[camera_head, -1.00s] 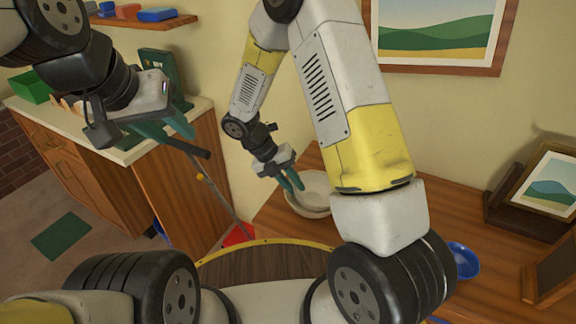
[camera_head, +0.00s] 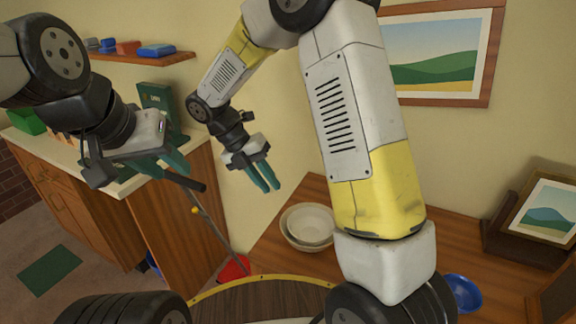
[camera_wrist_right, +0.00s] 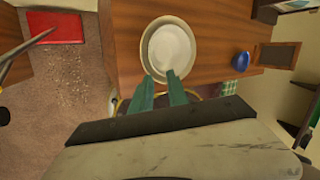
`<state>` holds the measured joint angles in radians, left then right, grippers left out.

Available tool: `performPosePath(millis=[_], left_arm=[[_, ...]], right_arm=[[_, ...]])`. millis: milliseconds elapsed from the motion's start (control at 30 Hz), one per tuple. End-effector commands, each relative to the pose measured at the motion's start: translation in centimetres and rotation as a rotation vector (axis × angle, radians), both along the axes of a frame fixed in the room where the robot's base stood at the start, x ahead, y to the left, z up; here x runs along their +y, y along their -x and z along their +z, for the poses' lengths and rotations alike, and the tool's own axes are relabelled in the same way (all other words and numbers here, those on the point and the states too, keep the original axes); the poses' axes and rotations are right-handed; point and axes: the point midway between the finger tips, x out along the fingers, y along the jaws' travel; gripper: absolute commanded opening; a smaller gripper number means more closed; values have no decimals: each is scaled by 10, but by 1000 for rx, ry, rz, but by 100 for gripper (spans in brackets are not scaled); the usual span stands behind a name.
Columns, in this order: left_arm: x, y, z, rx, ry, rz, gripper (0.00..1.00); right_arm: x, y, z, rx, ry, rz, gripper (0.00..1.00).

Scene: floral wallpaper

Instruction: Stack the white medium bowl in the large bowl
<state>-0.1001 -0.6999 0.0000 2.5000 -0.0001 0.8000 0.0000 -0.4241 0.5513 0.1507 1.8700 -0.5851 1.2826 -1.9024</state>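The white medium bowl (camera_head: 312,222) sits nested in the large bowl (camera_head: 290,239) on the wooden table. The large bowl's pale rim shows around and below it. In the right wrist view the white bowl (camera_wrist_right: 171,47) lies inside the large bowl's rim (camera_wrist_right: 146,37), beyond my fingertips. My right gripper (camera_head: 266,186) is open and empty, raised above and left of the bowls; its two fingers (camera_wrist_right: 161,76) show a gap between them.
A small blue bowl (camera_head: 463,292) stands on the table at the right, near a framed picture (camera_head: 545,208) in a wooden stand. A dark-handled pole (camera_head: 215,222) and a red dustpan-like object (camera_head: 234,268) are left of the table. The counter (camera_head: 140,180) stands further left.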

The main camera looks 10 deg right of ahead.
Motion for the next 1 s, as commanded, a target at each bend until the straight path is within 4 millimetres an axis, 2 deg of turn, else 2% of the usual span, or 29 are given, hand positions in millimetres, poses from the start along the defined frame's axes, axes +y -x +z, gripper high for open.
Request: performPosePath(millis=[200, 500, 667, 800, 900, 1000], left_arm=[[0, 0, 0, 0, 0, 0, 36], [0, 0, 0, 0, 0, 0, 36], [0, 0, 0, 0, 0, 0, 36], [0, 0, 0, 0, 0, 0, 36], [0, 0, 0, 0, 0, 0, 36], [0, 0, 0, 0, 0, 0, 36]], right_arm=[[-37, 24, 58, -277, -135, -513, 20], [-79, 77, 120, -594, -373, -1402, 20], [-94, 107, 144, -678, -518, -1898, 20], [-103, 130, 158, -681, -645, -2302, 20], [-107, 142, 164, -651, -715, -2522, 20], [-109, 149, 168, -617, -762, -2667, 20]])
